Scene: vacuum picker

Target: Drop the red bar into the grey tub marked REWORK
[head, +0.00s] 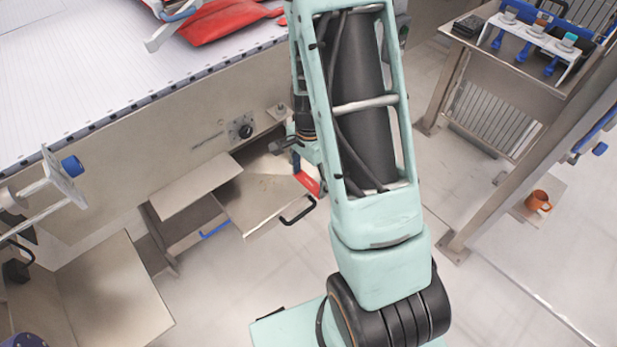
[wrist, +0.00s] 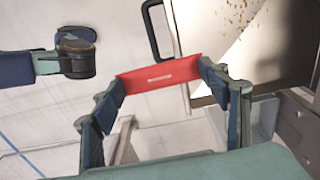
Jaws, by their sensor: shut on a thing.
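The red bar (wrist: 160,76) spans the gap between the two fingertips of my gripper (wrist: 161,79) in the wrist view. My gripper is shut on it. In the head view the red bar (head: 307,181) shows as a short red piece just left of my arm, near a black handle. Most of my gripper there is hidden behind my arm. I cannot make out a grey tub or a REWORK marking in either view.
A metal drawer-like surface (head: 262,200) with a black handle (head: 298,211) lies below the white-topped bench (head: 90,70). The black handle (wrist: 152,28) also shows in the wrist view. An orange mug (head: 538,201) stands at right. Open floor lies between.

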